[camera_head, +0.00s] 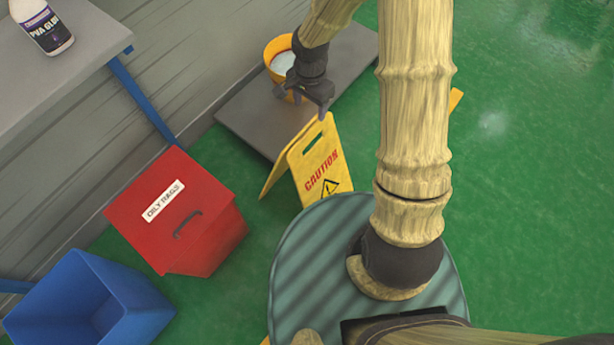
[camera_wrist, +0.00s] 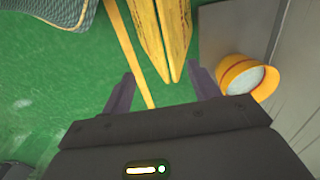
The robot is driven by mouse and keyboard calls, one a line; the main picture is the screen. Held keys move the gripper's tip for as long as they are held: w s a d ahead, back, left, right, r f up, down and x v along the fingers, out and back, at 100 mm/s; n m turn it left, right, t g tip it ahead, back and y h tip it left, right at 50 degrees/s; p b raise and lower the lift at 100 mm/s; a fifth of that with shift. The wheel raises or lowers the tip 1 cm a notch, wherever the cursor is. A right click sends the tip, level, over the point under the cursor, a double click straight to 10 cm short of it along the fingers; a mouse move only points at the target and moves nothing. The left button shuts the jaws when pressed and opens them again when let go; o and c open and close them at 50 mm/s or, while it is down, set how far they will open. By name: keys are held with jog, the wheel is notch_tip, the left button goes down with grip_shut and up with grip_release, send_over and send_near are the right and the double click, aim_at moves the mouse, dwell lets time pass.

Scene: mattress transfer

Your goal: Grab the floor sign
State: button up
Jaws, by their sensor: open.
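The yellow floor sign (camera_head: 318,165) stands upright on the green floor, its two panels spread, with "CAUTION" on the front. My arm hides part of the view to its right. My gripper (camera_head: 304,102) is open and empty, just above and behind the sign's top edge. In the wrist view, the sign's two yellow panels (camera_wrist: 160,38) run down toward the space between the open fingers (camera_wrist: 164,90). I cannot tell whether the top edge is within the fingers' depth. No contact shows.
A yellow bucket (camera_head: 283,58) stands on a grey platform (camera_head: 247,118) behind the gripper, near the right finger in the wrist view (camera_wrist: 247,78). A red oily-rags bin (camera_head: 180,215) and blue bin (camera_head: 85,305) stand left. A thin yellow bar (camera_wrist: 128,52) lies beside the sign.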

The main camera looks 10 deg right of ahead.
aim_at(309, 130)
notch_tip(309, 130, down, 10)
jog(key=shift+f+b, duration=0.1)
jog(key=shift+b, duration=0.95)
jog(key=shift+w+a+f+b, duration=0.1)
jog(key=shift+a+f+b, duration=0.2)
jog(key=shift+f, duration=1.05)
jog(key=shift+w+a+f+b, duration=0.1)
jog(key=shift+f+b, duration=0.3)
jog(key=shift+f, duration=0.9)
grip_shut()
jog(key=shift+r, duration=0.1)
